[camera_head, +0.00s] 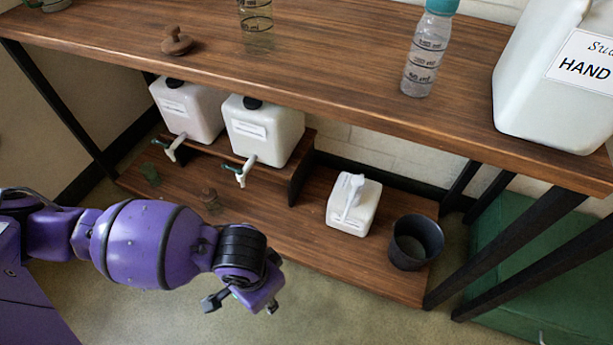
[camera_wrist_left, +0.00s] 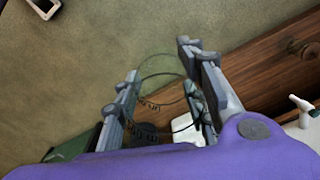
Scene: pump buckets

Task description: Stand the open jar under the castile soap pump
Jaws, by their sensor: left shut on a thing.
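My left gripper (camera_head: 243,304) is in front of the lower shelf, over the floor. In the left wrist view its fingers (camera_wrist_left: 160,75) are shut on a clear open jar (camera_wrist_left: 163,88) with black markings. The jar is see-through, and I cannot make it out in the head view. Two white jugs with taps, a left jug (camera_head: 188,108) and a right jug (camera_head: 262,130), stand on a raised step. A white pump bottle (camera_head: 352,205) stands on the lower shelf. Their labels are too small to read, so I cannot tell which is castile soap. My right gripper is not in view.
A dark bucket (camera_head: 415,242) stands at the lower shelf's right end. The upper shelf (camera_head: 330,65) holds a clear jar (camera_head: 257,25), a teal-capped bottle (camera_head: 425,55) and a large "HAND" jug (camera_head: 550,90).

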